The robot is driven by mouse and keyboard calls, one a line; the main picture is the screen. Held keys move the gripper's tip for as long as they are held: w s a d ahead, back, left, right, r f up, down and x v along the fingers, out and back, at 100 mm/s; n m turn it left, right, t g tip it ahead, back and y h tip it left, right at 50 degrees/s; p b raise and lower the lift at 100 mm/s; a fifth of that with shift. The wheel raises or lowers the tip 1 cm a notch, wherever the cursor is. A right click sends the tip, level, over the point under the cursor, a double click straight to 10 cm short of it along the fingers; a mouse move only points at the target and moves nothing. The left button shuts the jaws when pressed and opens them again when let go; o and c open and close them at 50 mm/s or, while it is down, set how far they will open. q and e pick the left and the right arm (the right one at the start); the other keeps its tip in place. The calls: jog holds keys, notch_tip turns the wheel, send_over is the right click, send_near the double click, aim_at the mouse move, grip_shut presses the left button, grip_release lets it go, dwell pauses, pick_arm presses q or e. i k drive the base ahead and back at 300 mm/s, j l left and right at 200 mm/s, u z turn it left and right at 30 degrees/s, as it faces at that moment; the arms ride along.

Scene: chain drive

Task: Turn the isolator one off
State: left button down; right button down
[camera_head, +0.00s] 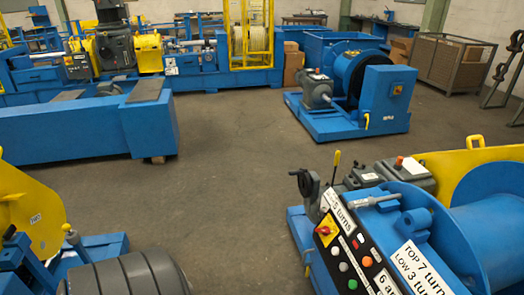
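A rotary isolator switch (325,230) with a red knob on a yellow plate sits on the sloping black control panel (350,258) at the lower right. The knob is too small to tell which position it is in. A second, smaller red-and-yellow switch (397,89) is on the blue cabinet of the machine farther back. I cannot read a number on either switch. Neither of my grippers is in view.
Green, red, orange and white buttons (367,262) share the panel. The blue winch drum (490,225) stands behind it. A yellow guard and dark ribbed cylinder (130,278) are at the lower left. Open grey floor (235,165) lies between the machines.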

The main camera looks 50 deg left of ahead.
aim_at(325, 231)
jog(key=u, duration=1.15)
